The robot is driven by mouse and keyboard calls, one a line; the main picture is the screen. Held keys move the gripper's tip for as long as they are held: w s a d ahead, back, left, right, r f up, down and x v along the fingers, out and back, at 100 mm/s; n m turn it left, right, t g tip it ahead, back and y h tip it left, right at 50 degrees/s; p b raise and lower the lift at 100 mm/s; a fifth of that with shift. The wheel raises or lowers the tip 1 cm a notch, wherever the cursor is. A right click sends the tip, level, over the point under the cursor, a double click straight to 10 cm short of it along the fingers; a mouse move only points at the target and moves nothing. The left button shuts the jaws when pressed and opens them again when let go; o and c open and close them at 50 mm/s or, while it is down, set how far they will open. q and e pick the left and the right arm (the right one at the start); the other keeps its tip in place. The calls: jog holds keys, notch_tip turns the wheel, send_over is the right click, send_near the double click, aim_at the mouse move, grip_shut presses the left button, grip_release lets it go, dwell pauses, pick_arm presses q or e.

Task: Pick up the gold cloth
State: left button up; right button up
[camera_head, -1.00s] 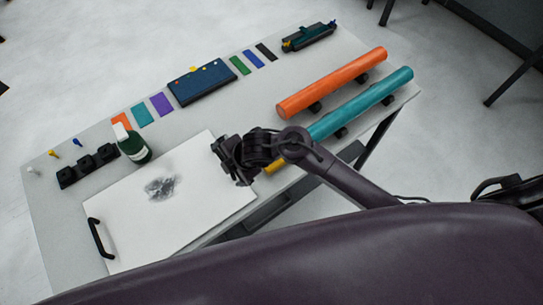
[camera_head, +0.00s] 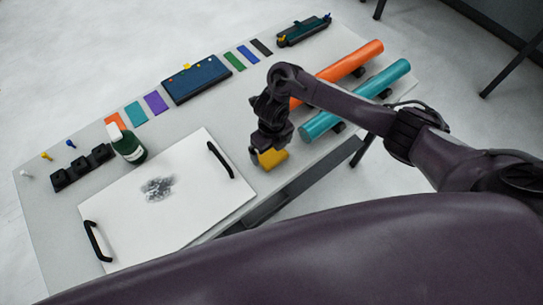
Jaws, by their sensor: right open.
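The gold cloth (camera_head: 273,157) is a small yellow-gold block-like piece on the table, just right of the white board and near the table's front edge. My right gripper (camera_head: 262,152) points down at its left end and partly covers it. The jaws are open. I cannot tell whether the fingers are around the cloth or just above it. My left gripper is not in view.
The white board (camera_head: 190,205) with black handles and a dark smudge lies left of the gripper. A green spray bottle (camera_head: 128,146) stands behind it. Orange (camera_head: 350,62) and teal (camera_head: 350,103) rolls lie on the right. A blue case (camera_head: 196,82) and colour swatches line the back.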

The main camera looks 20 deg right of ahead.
aim_at(272, 154)
jog(key=shift+f, duration=1.6)
jog(key=c, duration=0.9)
jog(key=shift+w, duration=0.1)
